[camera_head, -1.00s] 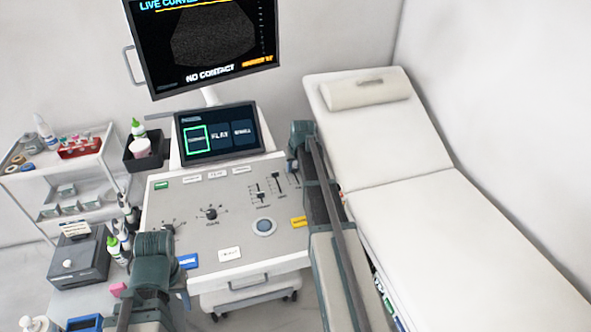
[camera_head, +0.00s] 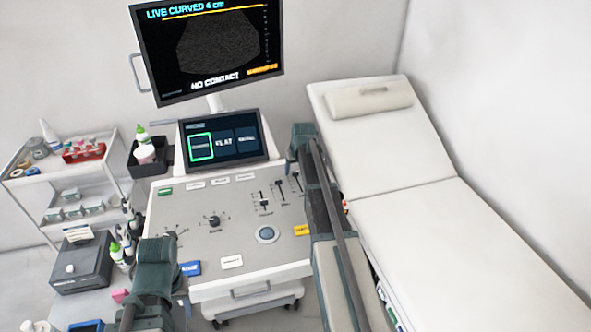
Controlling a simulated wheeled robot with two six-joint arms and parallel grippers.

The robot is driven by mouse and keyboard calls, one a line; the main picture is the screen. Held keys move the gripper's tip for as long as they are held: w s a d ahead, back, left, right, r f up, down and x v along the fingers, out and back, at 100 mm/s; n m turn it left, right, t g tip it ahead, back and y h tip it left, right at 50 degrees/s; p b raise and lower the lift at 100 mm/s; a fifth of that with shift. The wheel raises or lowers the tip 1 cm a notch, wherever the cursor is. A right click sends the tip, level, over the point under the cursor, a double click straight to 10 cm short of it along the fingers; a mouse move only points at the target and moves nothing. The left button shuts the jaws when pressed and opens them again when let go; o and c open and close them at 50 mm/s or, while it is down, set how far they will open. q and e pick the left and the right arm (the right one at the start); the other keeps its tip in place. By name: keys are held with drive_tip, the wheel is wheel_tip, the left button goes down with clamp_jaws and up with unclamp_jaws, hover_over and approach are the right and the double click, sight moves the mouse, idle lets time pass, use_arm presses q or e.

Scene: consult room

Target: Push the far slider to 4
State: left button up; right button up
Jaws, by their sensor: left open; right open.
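The control panel (camera_head: 225,245) carries several slanted sliders at its right. The rightmost and furthest slider (camera_head: 296,182) sits close beside my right arm and is partly hidden by it. A middle slider (camera_head: 280,187) and a nearer slider (camera_head: 263,202) show dark caps on vertical tracks. Their scale numbers are too small to read. My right gripper (camera_head: 298,153) is at the panel's right edge, near the furthest slider, with its fingers mostly hidden; contact cannot be told. My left gripper (camera_head: 156,252) is at the panel's front left corner, away from the sliders, fingers unclear.
A rotary knob (camera_head: 214,221), a round trackball (camera_head: 266,234) and blue (camera_head: 190,268) and yellow (camera_head: 301,230) buttons share the panel. A touch screen (camera_head: 223,139) and monitor (camera_head: 208,50) rise behind. The couch (camera_head: 430,220) is right; a trolley (camera_head: 65,170) is left.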

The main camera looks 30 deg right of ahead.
drive_tip(key=p+v, duration=1.2)
drive_tip(key=v, duration=0.1)
drive_tip(key=shift+s+r, duration=0.15)
drive_tip(key=shift+r, duration=0.2)
